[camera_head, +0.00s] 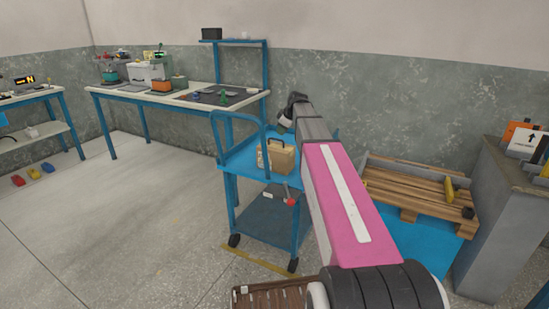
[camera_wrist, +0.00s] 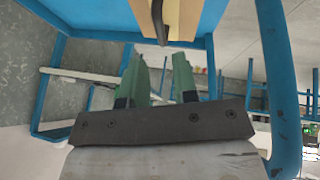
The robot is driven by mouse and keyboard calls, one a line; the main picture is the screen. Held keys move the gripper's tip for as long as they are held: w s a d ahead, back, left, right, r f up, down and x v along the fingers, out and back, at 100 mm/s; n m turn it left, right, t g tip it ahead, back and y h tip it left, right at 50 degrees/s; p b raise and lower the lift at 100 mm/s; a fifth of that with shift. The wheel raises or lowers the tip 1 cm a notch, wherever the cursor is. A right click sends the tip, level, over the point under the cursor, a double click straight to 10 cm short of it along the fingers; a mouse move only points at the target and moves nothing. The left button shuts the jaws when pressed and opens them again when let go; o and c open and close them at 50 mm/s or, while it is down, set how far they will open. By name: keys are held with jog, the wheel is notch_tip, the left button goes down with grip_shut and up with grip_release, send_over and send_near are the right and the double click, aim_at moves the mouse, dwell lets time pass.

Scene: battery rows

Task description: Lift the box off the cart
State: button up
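The tan cardboard-coloured box (camera_head: 276,155) stands upright on the top shelf of the blue cart (camera_head: 236,165) and has a dark handle. Part of the box (camera_wrist: 184,20) and its dark handle also show at the top edge of the wrist view. My gripper (camera_head: 284,125) is above and just behind the box in the head view, seemingly apart from it. In the wrist view my gripper (camera_wrist: 160,66) has two green fingers spread apart with nothing between them. My arm hides the cart's right side.
A workbench (camera_head: 190,98) with tools and bins stands behind left of the cart. A wooden pallet (camera_head: 410,192) on a blue surface and a grey cabinet (camera_head: 505,220) are at the right. A red-ended item (camera_head: 291,200) is by the lower shelf.

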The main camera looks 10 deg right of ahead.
aim_at(276, 139)
jog(key=x, duration=0.8)
jog(key=shift+w+a+f, duration=0.15)
jog(key=shift+a, duration=0.05)
grip_shut()
dwell(1.2)
